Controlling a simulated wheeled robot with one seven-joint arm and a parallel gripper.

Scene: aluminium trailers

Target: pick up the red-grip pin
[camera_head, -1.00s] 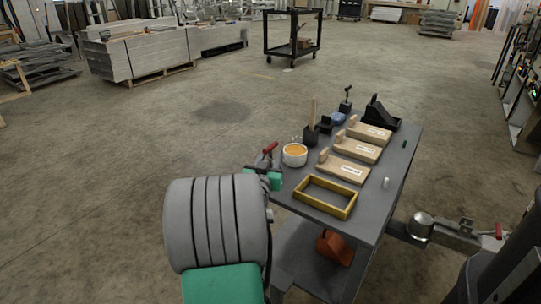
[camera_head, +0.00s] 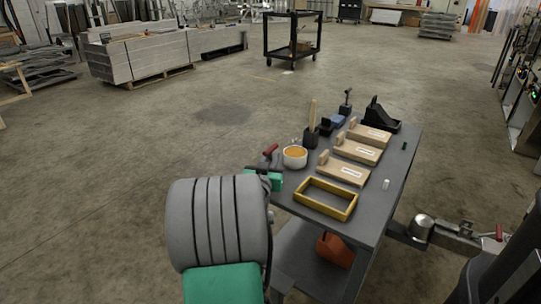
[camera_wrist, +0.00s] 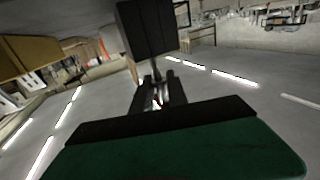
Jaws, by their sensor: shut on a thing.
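The red-grip pin (camera_head: 270,150) shows its red handle at the left edge of the grey cart (camera_head: 384,197), just beyond the end of my arm. My gripper (camera_head: 264,166) is at that handle, and its dark jaws are close together on the pin. In the wrist view the two dark fingers of my gripper (camera_wrist: 157,92) are nearly together, with a small reddish spot between them. A black block (camera_wrist: 146,28) stands beyond the fingertips in that view, with a thin stem toward them. My arm hides the pin's lower part in the head view.
A white bowl with orange contents (camera_head: 295,157) stands close right of my gripper. A yellow frame (camera_head: 325,210), several wooden blocks (camera_head: 343,173) and black holders (camera_head: 311,138) occupy the cart top. A trailer coupling with another red handle (camera_head: 499,232) is at right. Floor to the left is open.

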